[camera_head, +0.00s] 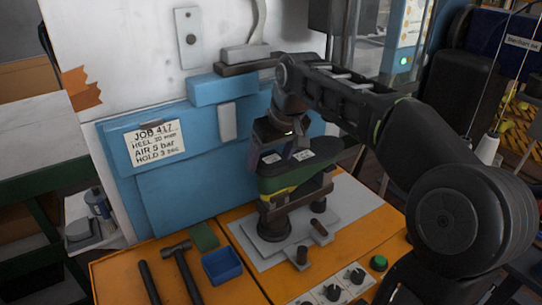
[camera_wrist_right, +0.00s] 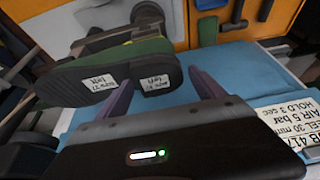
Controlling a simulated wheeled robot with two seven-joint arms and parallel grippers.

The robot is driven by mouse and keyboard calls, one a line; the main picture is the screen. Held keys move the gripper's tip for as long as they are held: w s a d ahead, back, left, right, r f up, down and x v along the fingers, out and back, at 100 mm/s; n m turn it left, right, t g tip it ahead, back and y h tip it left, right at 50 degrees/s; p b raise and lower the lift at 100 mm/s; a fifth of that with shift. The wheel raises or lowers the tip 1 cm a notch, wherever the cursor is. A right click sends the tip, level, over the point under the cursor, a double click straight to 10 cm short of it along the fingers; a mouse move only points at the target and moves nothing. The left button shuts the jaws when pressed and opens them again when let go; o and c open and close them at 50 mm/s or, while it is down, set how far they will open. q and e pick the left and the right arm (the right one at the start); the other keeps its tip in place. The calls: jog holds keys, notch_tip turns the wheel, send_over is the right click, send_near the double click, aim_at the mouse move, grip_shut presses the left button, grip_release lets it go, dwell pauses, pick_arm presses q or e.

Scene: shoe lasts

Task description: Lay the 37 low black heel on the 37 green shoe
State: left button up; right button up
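The green shoe (camera_head: 285,182) sits sole-up on the clamp of the press, its dark toe pointing right in the head view. Its black sole (camera_wrist_right: 75,88) carries a white size 37 left label. The low black heel (camera_wrist_right: 158,82), with a similar label, lies at the heel end of the sole, level with it as far as I can tell. My right gripper (camera_head: 268,158) is just above and beside the heel end. In the wrist view its purple fingers (camera_wrist_right: 162,78) stand apart on either side of the heel, with a gap on the right. My left gripper is in neither view.
The blue press panel with its job card (camera_head: 155,143) stands close behind the gripper. On the orange bench are a hammer (camera_head: 183,268), a blue bin (camera_head: 222,265), a green block (camera_head: 205,237) and a green button (camera_head: 379,263). A grey plate (camera_head: 350,222) surrounds the clamp.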

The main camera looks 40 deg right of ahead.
jog(key=shift+o, duration=0.6)
jog(key=v, duration=0.7)
jog(key=shift+s+r, duration=0.2)
jog(key=shift+r, duration=0.15)
